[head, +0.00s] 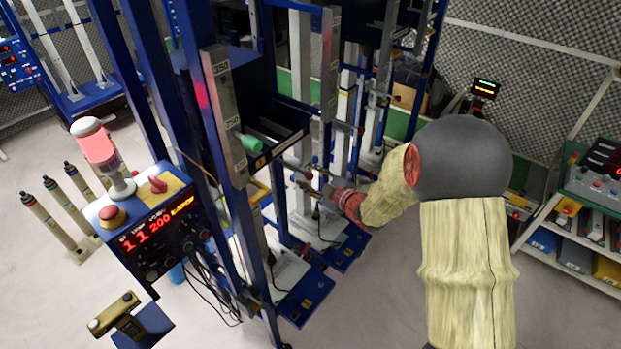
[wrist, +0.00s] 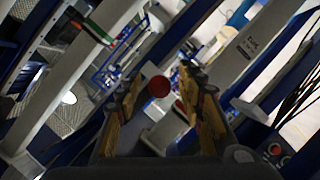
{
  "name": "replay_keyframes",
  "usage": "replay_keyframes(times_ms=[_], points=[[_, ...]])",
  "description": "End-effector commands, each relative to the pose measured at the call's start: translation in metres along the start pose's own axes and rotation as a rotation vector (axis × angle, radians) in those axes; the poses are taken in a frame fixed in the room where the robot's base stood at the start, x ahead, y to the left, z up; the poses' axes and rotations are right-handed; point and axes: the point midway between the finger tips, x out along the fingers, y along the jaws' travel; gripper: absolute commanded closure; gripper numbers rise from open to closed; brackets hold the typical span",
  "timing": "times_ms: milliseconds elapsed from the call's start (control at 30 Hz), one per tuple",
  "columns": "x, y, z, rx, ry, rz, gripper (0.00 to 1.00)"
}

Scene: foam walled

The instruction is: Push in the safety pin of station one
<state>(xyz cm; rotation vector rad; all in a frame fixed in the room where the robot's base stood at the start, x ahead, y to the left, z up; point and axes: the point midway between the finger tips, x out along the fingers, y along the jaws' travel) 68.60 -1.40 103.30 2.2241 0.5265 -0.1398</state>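A round red knob (wrist: 158,86), which looks like the safety pin's head, shows in the wrist view between my fingertips and beyond them. I cannot tell whether they touch it, or how far in the pin is. My gripper (head: 303,177) is beside the near blue-and-grey station frame (head: 222,110) in the head view. In the wrist view my gripper (wrist: 161,82) has its two yellowish fingers spread apart with nothing clearly held. The knob cannot be made out in the head view. I cannot tell which station number this frame carries.
A control box (head: 158,228) with red digits and a red-lit lamp (head: 97,150) stands left of the frame. A green cylinder (head: 251,143) sticks out from the frame's upright. Blue posts and grey bars crowd my gripper. A shelf (head: 565,220) stands at right.

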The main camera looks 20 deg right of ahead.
Motion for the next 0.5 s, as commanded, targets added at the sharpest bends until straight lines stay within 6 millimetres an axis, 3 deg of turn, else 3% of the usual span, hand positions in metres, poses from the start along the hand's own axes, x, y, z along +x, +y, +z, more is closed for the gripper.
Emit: replay_keyframes(times_ms=[233,500], points=[[0.0007,0.0003,0.0000,0.001,0.000,0.000,0.61],[0.0005,0.0003,0.0001,0.001,-0.001,0.001,0.77]])
